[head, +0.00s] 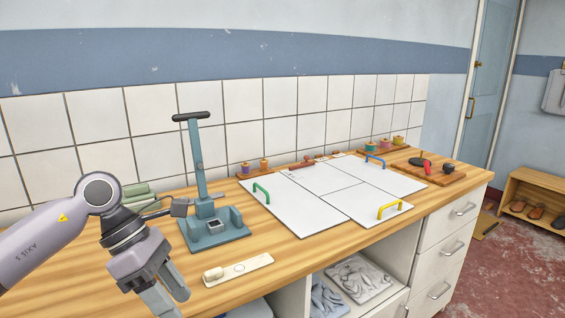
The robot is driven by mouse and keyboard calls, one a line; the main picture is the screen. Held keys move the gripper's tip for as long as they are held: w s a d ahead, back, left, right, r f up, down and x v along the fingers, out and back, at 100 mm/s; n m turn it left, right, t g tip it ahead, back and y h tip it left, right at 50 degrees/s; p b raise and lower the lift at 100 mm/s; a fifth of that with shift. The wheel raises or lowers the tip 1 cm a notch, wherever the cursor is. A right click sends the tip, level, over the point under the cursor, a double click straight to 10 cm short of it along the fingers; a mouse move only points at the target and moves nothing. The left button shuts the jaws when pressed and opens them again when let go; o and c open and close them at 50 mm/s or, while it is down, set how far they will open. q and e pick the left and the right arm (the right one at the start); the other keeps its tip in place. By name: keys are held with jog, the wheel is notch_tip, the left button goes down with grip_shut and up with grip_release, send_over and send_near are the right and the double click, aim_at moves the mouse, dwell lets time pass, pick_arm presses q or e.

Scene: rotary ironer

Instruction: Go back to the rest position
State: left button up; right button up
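My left gripper (168,293) hangs over the front left of the wooden counter, with its fingers pointing down toward the lower edge of the head view. Nothing is seen held in it. The fingers overlap from this angle and run to the picture's bottom, so the gap between them cannot be judged. It is in front of and left of a blue-grey press stand (213,226) with a tall upright and a dark crossbar handle. My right gripper is not in view.
White boards (333,190) with green, blue and yellow handles cover the counter's (290,258) middle. A pale bar (238,270) lies near the front edge. Green rolls (138,190) lie behind my arm. An open shelf (361,277) is below.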

pick_arm(q)
jog(key=s+d+n+t+h, duration=0.2)
jog(key=d+n+h, duration=0.4)
jog(key=d+h, duration=0.1)
jog(key=s+d+n+t+h, duration=0.1)
jog(key=s+d+n+h, duration=0.2)
jog(key=d+n+h, duration=0.4)
jog(key=w+a+f+n+t+y, duration=0.1)
jog(key=a+f+n+t+y, duration=0.6)
jog(key=n, duration=0.6)
jog(key=w+a+f+n+t+y, duration=0.25)
jog(key=f+n+t+y, duration=0.2)
jog(key=n+t, duration=0.65)
jog(key=s+a+f+n+g+y, duration=0.3)
jog(key=s+f+n, duration=0.3)
jog(key=f, duration=0.3)
jog(key=s+a+f+n+g+y, duration=0.3)
jog(key=s+a+f+n+g, duration=0.1)
jog(key=s+f+n, duration=0.3)
notch_tip(320, 180, down, 3)
jog(key=shift+s+a+r+g, duration=0.15)
jog(key=shift+s+a+g, duration=0.15)
jog(key=shift+s+g, duration=0.65)
